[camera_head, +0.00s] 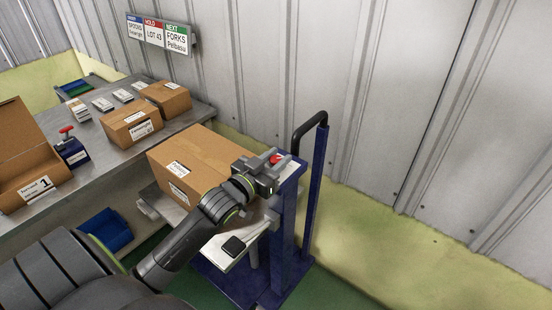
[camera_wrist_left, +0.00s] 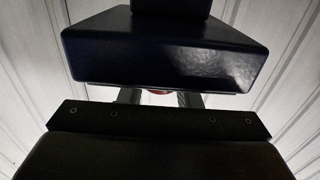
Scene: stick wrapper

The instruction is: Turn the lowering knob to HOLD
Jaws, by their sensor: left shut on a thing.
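The red lowering knob (camera_head: 275,159) is at the top of a blue lift column (camera_head: 283,232). My left gripper (camera_head: 281,162) is shut on the knob, its fingers on either side of it. In the left wrist view a thin strip of the red knob (camera_wrist_left: 159,93) shows between the two dark fingers (camera_wrist_left: 160,99), below a dark blue block of the lift (camera_wrist_left: 160,52). Any marking for HOLD at the knob is too small or hidden to read. My right gripper is not in view.
A large cardboard box (camera_head: 190,160) sits left of the column. A bench (camera_head: 95,150) holds several boxes and a blue device with a red handle (camera_head: 72,148). A wall sign (camera_head: 160,33) hangs behind. The lift's black handle (camera_head: 308,122) rises right of my gripper, close to the wall.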

